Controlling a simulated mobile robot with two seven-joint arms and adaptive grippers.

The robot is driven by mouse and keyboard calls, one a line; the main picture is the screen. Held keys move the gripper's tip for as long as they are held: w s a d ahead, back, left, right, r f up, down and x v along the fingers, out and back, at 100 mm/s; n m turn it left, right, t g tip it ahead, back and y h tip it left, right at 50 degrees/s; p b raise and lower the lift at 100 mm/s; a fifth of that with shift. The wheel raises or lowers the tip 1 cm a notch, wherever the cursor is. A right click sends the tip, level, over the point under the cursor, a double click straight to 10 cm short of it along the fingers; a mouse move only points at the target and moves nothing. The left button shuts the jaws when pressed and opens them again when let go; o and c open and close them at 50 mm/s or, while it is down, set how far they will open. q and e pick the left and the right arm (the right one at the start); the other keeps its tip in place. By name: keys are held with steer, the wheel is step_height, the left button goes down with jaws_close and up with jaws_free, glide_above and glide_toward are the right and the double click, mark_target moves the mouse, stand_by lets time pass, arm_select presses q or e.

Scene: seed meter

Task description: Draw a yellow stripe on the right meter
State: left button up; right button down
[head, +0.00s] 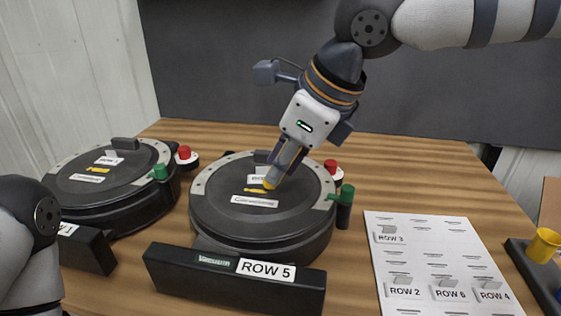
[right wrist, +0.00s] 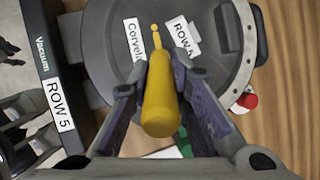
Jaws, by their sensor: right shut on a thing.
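The right meter (head: 225,221) is a round dark seed meter with a grey rim, standing mid-table behind a block labelled ROW 5. My right gripper (head: 283,170) is over its lid, shut on a yellow marker (right wrist: 160,95). The marker points down, its tip at the lid between two white labels; I cannot tell whether it touches. A short yellow mark (head: 254,190) shows on the lid just left of the tip in the head view. The left meter (head: 85,190) has a yellow stripe (head: 97,171) between its labels. My left arm shows at the left edge; its gripper is out of frame.
Each meter has a red knob and a green fitting at its right. A white sheet (head: 430,265) with row labels lies at the right. A dark tray (head: 520,262) beside it holds a yellow cup-like piece (head: 543,245). A dark panel stands behind the table.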

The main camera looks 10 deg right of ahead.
steer(key=shift+d, duration=0.1)
steer(key=shift+s+d, duration=0.1)
steer(key=shift+d, duration=0.15)
steer(key=shift+d, duration=0.15)
steer(key=shift+s+d, duration=0.1)
steer(key=shift+d, duration=0.1)
stand_by(0.3)
steer(key=shift+r, duration=3.05)
